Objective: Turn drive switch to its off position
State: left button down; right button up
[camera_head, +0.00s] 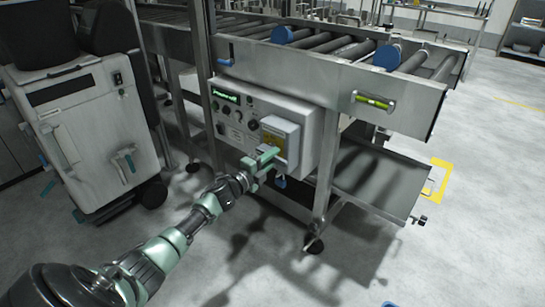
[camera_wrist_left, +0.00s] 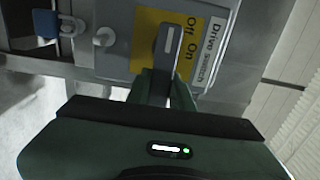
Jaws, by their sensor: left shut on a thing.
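The drive switch is a grey handle (camera_wrist_left: 167,47) on a yellow plate (camera_wrist_left: 148,24) marked Off and On, beside a label reading Drive switch (camera_wrist_left: 209,52). The plate is on a light grey switch box (camera_head: 281,134) at the right end of the control panel under the roller conveyor. My left gripper (camera_wrist_left: 165,82) is at the handle, its green fingers shut on the handle's near end. In the head view my left gripper (camera_head: 266,157) reaches the front of the box and hides the handle. My right gripper is not in view.
The control panel (camera_head: 235,115) has a small green display and several knobs. A blue padlock (camera_wrist_left: 45,24) hangs beside the switch box. A conveyor leg (camera_head: 325,180) and a low metal tray (camera_head: 375,185) stand to the right. A grey wheeled machine (camera_head: 90,130) stands at left. The front floor is open.

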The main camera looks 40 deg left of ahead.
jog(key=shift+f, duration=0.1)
pick_arm(q)
jog(key=c, duration=1.2)
grip_release()
jog(key=shift+c, duration=0.2)
jog(key=shift+s, duration=0.2)
jog(key=s+p, duration=0.1)
jog(key=s, duration=0.6)
jog(key=shift+s+a, duration=0.2)
jog(key=shift+a, duration=0.15)
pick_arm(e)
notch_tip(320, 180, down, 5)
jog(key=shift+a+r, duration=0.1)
